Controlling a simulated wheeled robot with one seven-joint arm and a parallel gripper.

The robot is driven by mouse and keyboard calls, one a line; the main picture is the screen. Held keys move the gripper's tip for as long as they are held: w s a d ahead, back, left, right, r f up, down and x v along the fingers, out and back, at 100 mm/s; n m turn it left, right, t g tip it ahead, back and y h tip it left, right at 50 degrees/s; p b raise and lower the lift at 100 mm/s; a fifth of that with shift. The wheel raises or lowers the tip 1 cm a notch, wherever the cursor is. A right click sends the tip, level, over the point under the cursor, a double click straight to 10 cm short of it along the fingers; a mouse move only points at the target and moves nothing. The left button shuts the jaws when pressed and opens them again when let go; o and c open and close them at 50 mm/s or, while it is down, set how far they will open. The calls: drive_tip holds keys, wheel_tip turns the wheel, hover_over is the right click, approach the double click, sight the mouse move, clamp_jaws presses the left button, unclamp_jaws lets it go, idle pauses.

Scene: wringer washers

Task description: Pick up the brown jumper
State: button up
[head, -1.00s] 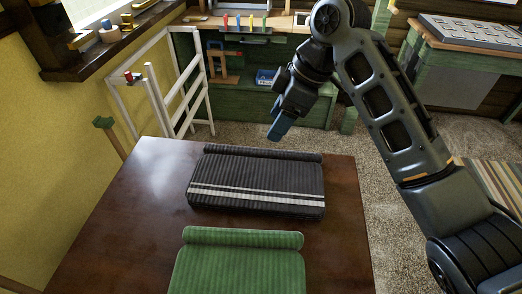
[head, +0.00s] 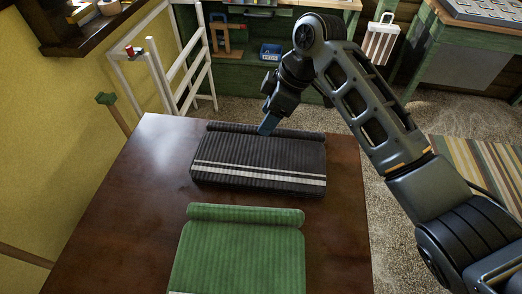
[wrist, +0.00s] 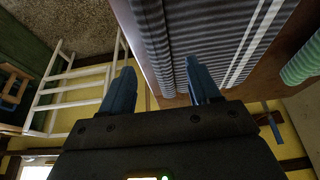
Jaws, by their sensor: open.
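A folded dark grey-brown ribbed jumper (head: 255,161) with two pale stripes lies on the brown table. A rolled edge runs along its far side. My gripper (head: 266,128) is at that rolled edge in the head view, its blue fingers pointing down. Whether the fingers touch the cloth is unclear.
A folded green garment (head: 240,250) lies nearer on the table (head: 130,185), with a gap from the dark jumper. A white rack (head: 170,75) stands behind the table's left side. A green bench (head: 240,78) is behind. The table's left part is bare.

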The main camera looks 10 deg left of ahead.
drive_tip(key=shift+c, duration=0.3)
clamp_jaws()
drive_tip(key=shift+r, duration=0.1)
idle(0.9)
